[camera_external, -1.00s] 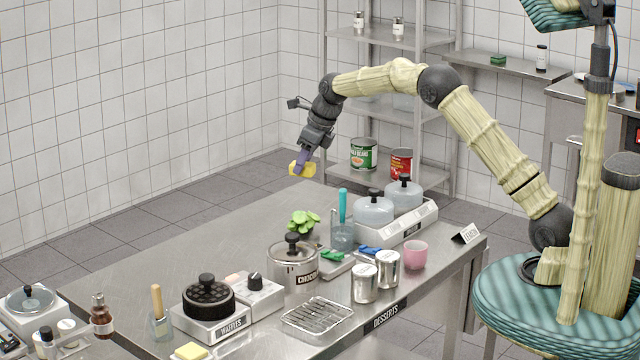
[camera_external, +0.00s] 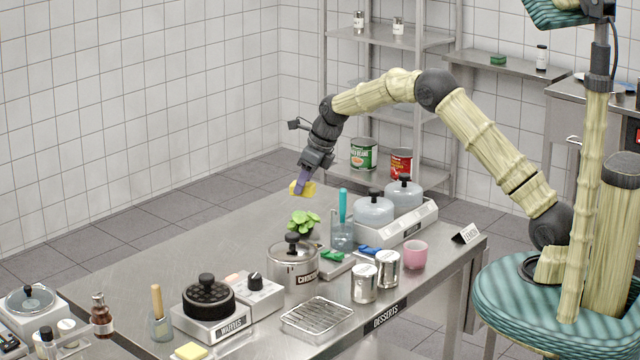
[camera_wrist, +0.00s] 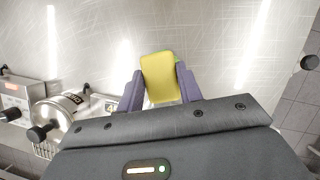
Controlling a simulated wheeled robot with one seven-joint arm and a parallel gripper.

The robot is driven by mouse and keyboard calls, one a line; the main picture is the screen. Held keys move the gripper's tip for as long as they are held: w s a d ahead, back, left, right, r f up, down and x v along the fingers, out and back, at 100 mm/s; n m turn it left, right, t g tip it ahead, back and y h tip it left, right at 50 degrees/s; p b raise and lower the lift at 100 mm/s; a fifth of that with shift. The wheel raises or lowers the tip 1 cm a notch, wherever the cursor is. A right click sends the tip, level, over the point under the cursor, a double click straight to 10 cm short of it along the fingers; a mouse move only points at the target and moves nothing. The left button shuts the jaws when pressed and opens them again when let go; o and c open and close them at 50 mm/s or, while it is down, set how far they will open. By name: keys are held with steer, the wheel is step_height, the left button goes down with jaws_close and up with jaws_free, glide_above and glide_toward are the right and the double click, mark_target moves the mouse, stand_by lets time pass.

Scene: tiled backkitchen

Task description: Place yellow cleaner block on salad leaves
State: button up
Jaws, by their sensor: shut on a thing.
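My gripper (camera_external: 303,186) is shut on the yellow cleaner block (camera_external: 299,189) and holds it in the air above the far part of the steel table. In the wrist view the yellow block (camera_wrist: 159,77) sits between the two purple fingers of my gripper (camera_wrist: 160,90). A bit of green shows at the block's upper right edge there; I cannot tell whether it is part of the block or the leaves behind it. The green salad leaves (camera_external: 303,222) sit on the table, below the block in the external view, behind the chocolate pot.
Around the leaves stand the chocolate pot (camera_external: 291,264), a glass with a turquoise tool (camera_external: 342,233) and two lidded pots (camera_external: 374,211). Another yellow block (camera_external: 191,351) lies at the front edge. The table's far left (camera_external: 190,235) is clear.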

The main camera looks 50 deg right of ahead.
mark_target(304, 213)
steer(key=shift+f, duration=2.35)
steer(key=shift+f, duration=0.1)
steer(key=o, duration=1)
steer(key=v, duration=1.2)
steer(key=shift+b, duration=0.35)
